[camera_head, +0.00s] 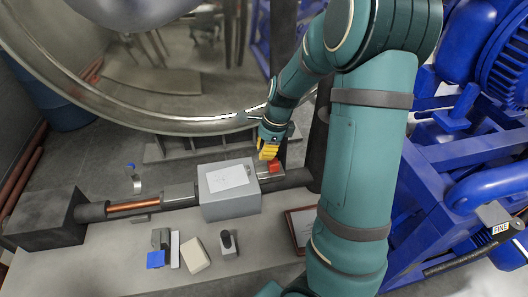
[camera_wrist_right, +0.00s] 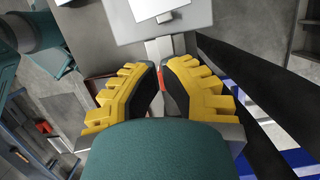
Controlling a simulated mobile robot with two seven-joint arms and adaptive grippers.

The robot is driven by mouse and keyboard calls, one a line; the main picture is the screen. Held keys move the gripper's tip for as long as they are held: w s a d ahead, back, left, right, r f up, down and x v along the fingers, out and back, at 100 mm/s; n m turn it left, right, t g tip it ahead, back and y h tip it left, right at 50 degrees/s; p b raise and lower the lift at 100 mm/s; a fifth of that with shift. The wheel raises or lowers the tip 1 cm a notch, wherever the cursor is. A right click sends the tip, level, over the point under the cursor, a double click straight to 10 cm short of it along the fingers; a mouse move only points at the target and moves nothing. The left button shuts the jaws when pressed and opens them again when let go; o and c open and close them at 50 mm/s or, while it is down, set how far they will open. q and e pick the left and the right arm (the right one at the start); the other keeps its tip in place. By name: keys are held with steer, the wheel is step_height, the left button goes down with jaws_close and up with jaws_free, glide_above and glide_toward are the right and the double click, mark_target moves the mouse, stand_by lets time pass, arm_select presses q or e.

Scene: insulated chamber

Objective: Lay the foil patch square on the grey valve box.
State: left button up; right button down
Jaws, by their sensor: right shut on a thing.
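The grey valve box (camera_head: 230,207) sits in the pipe run on the bench; part of it shows at the top of the wrist view (camera_wrist_right: 122,32). A pale, flat sheet, apparently the foil patch (camera_head: 228,178), lies on its top face, its edges roughly in line with the box's. The patch is cut off at the top of the wrist view (camera_wrist_right: 158,8). My right gripper (camera_head: 268,152), with yellow fingers, is right of the box, apart from the patch. It is shut on a red block (camera_head: 274,167) by a grey bar beside the box; its fingers (camera_wrist_right: 162,85) hide most of the block. My left gripper is out of view.
A copper-banded pipe (camera_head: 133,206) runs left to a dark block (camera_head: 46,220). A blue piece (camera_head: 155,259), a cream block (camera_head: 195,255) and a dark-topped grey piece (camera_head: 228,243) lie in front. A framed plate (camera_head: 302,226) lies at right. A large round rim (camera_head: 190,124) rises behind.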

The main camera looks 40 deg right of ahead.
mark_target(257, 172)
steer(key=b+x, duration=0.1)
steer(key=x, duration=0.6)
steer(key=shift+a+f+b, duration=0.1)
steer(key=shift+f+b, duration=0.15)
steer(key=shift+b, duration=0.15)
steer(key=shift+w+a+r+p, duration=0.1)
steer(key=shift+w+a+p, duration=0.4)
steer(key=shift+a+p, duration=0.2)
